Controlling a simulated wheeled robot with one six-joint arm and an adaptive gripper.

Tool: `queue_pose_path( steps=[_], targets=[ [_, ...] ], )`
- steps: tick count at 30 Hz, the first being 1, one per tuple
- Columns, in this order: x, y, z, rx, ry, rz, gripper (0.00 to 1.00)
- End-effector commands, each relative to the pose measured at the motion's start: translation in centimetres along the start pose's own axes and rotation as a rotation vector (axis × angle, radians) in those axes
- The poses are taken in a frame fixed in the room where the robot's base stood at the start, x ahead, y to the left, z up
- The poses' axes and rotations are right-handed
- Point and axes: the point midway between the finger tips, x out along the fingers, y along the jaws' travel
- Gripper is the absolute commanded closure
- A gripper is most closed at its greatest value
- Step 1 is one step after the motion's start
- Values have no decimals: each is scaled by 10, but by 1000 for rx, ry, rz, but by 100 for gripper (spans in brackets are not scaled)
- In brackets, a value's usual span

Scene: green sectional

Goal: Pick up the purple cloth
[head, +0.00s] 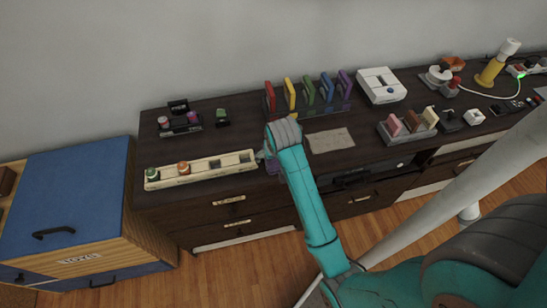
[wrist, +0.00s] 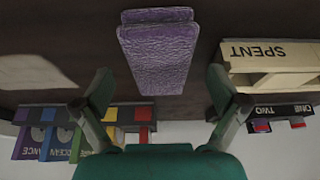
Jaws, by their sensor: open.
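The purple cloth (wrist: 158,55) looks folded and textured. In the wrist view it is at the top middle, on the dark dresser top, between the lines of my two fingers. In the head view only a small purple patch of it (head: 272,167) shows near the dresser's front edge, and my arm hides the rest. My gripper (wrist: 160,88) is open, with one finger to each side of the cloth's near end. The cloth appears to lie beyond the fingertips, and I see no contact.
A long cream tray (head: 208,171) marked SPENT, holding jars, is just left of my gripper. Coloured upright holders (head: 309,92) stand behind, and a beige mat (head: 331,140) lies to the right. A white box (head: 380,85) and a block rack (head: 409,131) are further right.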

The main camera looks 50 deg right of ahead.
Motion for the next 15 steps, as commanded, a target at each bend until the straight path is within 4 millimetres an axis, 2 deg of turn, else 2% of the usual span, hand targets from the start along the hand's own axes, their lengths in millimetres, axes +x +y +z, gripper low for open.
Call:
queue_pose_path(
  steps=[8, 15],
  targets=[
    [3, 0, 0, 0, 1, 0, 3],
    [3, 0, 0, 0, 1, 0, 62]
  ],
)
